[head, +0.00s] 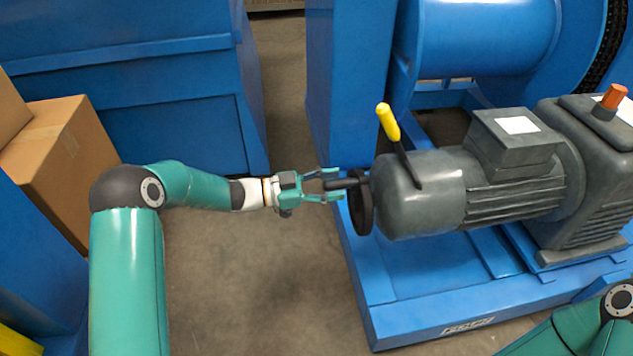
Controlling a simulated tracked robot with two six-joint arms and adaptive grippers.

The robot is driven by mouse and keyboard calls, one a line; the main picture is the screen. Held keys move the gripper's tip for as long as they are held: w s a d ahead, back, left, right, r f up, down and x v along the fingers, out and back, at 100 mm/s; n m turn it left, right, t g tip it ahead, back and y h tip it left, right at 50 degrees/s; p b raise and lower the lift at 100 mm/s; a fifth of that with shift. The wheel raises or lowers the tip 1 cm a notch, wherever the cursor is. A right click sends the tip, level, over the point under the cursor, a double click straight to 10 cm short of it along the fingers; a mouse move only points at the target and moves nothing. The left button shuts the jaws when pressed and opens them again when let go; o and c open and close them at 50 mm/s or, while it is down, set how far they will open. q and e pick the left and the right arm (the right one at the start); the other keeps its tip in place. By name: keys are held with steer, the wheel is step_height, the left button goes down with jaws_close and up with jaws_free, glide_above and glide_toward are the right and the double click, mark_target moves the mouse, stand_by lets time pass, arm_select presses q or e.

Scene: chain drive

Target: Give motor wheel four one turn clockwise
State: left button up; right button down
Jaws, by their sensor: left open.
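The motor (430,192) is a grey ribbed body lying on a blue base frame, with a box on top. A dark handwheel (361,208) stands at its left end, seen nearly edge-on. A black crank handle (343,184) sticks out from the wheel to the left. My left gripper (332,184) is open, with its teal fingers above and below the handle's end. I cannot tell whether the fingers touch the handle. A lever with a yellow grip (388,122) rises from the motor's top. My right gripper is outside the view; only part of that arm shows at bottom right.
A blue base frame (395,318) runs under the motor, and a blue post (345,80) stands behind the wheel. A gearbox (585,170) with an orange cap is at right. Cardboard boxes (65,150) are at left. The floor (240,280) below my left forearm is clear.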

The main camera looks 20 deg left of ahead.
arm_select(q)
steer(key=v, duration=1.2)
